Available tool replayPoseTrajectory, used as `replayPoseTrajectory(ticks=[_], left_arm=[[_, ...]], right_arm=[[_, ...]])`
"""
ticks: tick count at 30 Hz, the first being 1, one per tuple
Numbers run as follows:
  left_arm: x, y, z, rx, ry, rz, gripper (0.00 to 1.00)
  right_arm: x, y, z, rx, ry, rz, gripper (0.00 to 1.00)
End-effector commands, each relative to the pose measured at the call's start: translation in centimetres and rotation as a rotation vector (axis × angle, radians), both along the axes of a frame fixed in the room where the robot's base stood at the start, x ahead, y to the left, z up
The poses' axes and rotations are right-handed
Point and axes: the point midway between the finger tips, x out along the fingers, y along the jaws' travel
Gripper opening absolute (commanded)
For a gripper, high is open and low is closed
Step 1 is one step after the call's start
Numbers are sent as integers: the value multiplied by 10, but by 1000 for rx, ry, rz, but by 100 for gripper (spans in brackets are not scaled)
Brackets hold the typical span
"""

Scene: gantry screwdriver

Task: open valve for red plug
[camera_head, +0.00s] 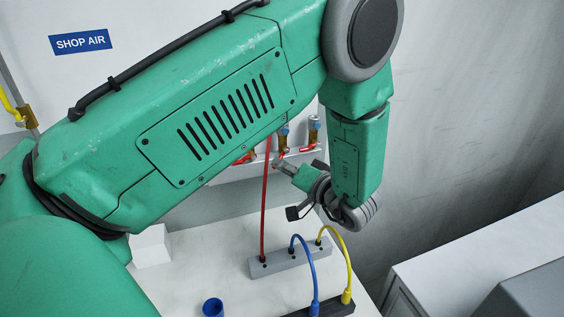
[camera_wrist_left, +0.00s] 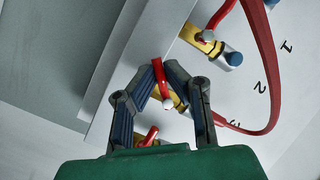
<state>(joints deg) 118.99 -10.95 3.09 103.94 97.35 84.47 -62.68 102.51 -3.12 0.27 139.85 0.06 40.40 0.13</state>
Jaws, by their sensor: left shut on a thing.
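My left gripper (camera_head: 280,164) reaches the row of valves on the wall ledge, and in the left wrist view its fingertips (camera_wrist_left: 162,74) are closed around the red handle (camera_wrist_left: 158,73) of the middle valve. The handle's pale end pokes out between the fingers. A second valve with a red handle (camera_wrist_left: 215,20) is above, by the number 1, and another red handle (camera_wrist_left: 150,136) is below. The red hose (camera_wrist_left: 266,60) curves past the numbers; its end is hidden behind a finger. In the head view the red hose (camera_head: 265,205) rises from a grey socket block (camera_head: 290,260). My right gripper is out of view.
A blue cable (camera_head: 312,265) and a yellow cable (camera_head: 345,262) loop from the grey block to a dark block (camera_head: 330,307). A blue cup (camera_head: 212,307) stands on the white table. A white cabinet (camera_head: 430,265) is at the right. My green arm hides much of the wall.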

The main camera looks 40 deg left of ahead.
Motion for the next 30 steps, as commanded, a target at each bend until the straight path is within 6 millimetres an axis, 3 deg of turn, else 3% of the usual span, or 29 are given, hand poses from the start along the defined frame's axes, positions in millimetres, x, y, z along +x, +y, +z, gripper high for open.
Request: replayPoseTrajectory(ticks=[15, 30], left_arm=[[11, -5, -6, -223, -426, 4, 0], [20, -10, -10, -374, -715, 4, 0]], right_arm=[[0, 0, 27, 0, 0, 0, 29], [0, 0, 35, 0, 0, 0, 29]])
